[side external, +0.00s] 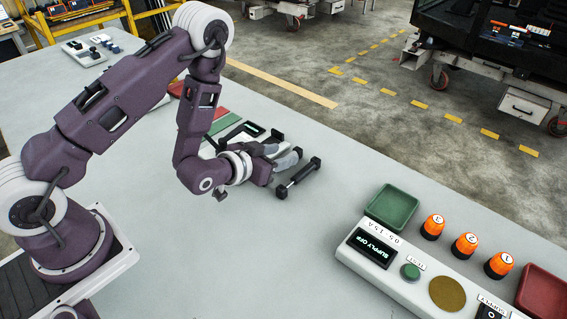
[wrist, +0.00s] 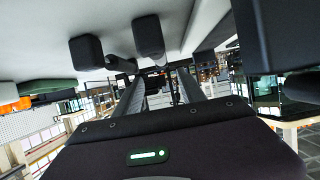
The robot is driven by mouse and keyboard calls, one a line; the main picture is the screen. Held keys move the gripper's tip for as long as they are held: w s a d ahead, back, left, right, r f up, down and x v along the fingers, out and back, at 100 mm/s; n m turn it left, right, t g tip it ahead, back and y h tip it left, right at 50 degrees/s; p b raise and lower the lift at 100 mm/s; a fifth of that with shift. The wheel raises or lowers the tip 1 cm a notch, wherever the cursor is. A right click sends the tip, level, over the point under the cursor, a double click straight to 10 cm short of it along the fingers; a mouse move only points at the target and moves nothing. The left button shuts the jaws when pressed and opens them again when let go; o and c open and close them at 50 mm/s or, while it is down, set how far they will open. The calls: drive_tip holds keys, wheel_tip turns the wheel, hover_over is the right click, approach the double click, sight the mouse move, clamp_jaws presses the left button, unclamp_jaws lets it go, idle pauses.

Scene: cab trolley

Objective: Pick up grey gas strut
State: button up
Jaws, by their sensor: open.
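A short strut (side external: 298,178) with black end blocks and a greyish rod lies on the bench in the side external view, just right of my gripper. My gripper (side external: 285,156) is low over the bench, its fingers pointing right, open; the strut lies beside the fingers, and I cannot tell whether they touch. In the wrist view my gripper (wrist: 160,75) shows two parted fingers with no part clearly held between them. Black end blocks, one at the left (wrist: 87,52) and one at the middle (wrist: 148,37), show beyond; which strut each belongs to is unclear.
Behind my gripper lie dark parts (side external: 240,130) and a green mat (side external: 222,125), partly hidden by my arm. A supply panel (side external: 400,272) with orange lamps (side external: 465,245), a green tray (side external: 391,206) and a red tray (side external: 543,293) stands at right. Bench between strut and panel is clear.

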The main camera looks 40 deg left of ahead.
sight(297, 149)
drive_tip(key=shift+f, duration=0.3)
drive_tip(key=shift+w+f, duration=0.1)
drive_tip(key=shift+w, duration=0.2)
drive_tip(key=x, duration=0.6)
drive_tip(key=shift+w+a+r, duration=0.25)
clamp_jaws()
